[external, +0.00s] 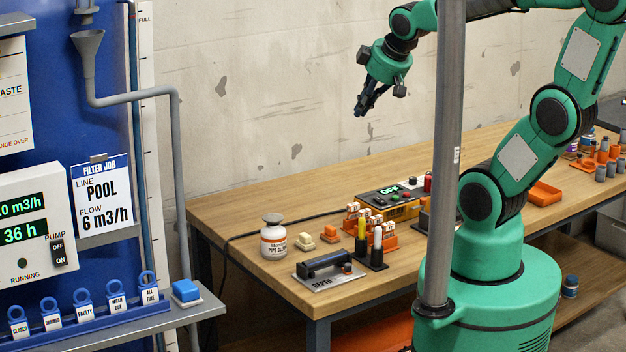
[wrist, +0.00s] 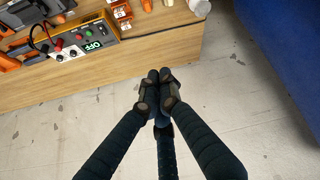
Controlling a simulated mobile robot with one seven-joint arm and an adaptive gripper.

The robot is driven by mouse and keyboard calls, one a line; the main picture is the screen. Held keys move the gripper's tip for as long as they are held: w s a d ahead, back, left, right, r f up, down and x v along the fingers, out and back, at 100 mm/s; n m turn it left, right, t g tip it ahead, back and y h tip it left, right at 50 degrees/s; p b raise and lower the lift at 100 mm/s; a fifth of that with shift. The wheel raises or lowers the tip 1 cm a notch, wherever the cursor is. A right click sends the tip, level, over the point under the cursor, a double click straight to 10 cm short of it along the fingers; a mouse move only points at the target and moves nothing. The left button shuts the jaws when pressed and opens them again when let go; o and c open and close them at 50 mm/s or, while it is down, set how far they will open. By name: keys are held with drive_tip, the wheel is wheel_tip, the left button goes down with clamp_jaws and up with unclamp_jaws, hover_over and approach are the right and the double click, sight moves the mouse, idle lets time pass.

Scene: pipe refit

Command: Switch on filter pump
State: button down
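The pump switch (external: 58,252) is a dark rocker marked OFF above and ON below, under the word PUMP. It sits on the white control panel (external: 20,205) at the left of the external view; which way it is tipped is too small to tell. The panel has lit green readouts, and its RUNNING lamp (external: 22,263) looks dark green. My gripper (external: 360,112) is high above the back of the bench, far to the right of the panel. In the wrist view its fingertips (wrist: 159,78) are together, with nothing seen between them. The panel is not recognisable there.
The wooden bench (external: 250,212) carries a white bottle (external: 273,240), a depth tool (external: 328,270) and a control box reading OFF (external: 390,195). A shelf with blue tags (external: 85,318) and a blue button (external: 186,290) lies below the panel. A grey pipe (external: 180,180) stands beside the blue tank.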

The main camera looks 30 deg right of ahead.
sight(59, 253)
drive_tip(key=w+a+f+n+y+p, duration=0.15)
drive_tip(key=a+f+n, duration=0.3)
drive_tip(key=a, duration=0.45)
drive_tip(key=w+a+f+n+y, duration=0.1)
drive_tip(key=a+f+n+y, duration=0.15)
drive_tip(key=a+n, duration=0.45)
drive_tip(key=w+a+f+n+y+p, duration=0.1)
drive_tip(key=a+f+n, duration=0.25)
drive_tip(key=a, duration=0.75)
drive_tip(key=s+a+f+n+y+p, duration=0.1)
drive_tip(key=s+a+n+y+p, duration=0.2)
drive_tip(key=a, duration=1)
drive_tip(key=s+a+f+n+g+y+p, duration=0.1)
drive_tip(key=s+a+n+y+p, duration=0.3)
drive_tip(key=s+a, duration=0.6)
drive_tip(key=s+a+f+n+g+y+p, duration=0.1)
drive_tip(key=s+a+n+y+p, duration=0.3)
drive_tip(key=a, duration=1.4)
drive_tip(key=s+f+p, duration=0.1)
drive_tip(key=s, duration=0.2)
drive_tip(key=shift+s+f+p, duration=0.25)
drive_tip(key=shift+f+p, duration=0.05)
drive_tip(key=shift+a, duration=0.1)
drive_tip(key=w+a, duration=0.6)
drive_tip(key=a, duration=0.3)
drive_tip(key=shift+w+a+f, duration=0.2)
drive_tip(key=shift+f, duration=0.2)
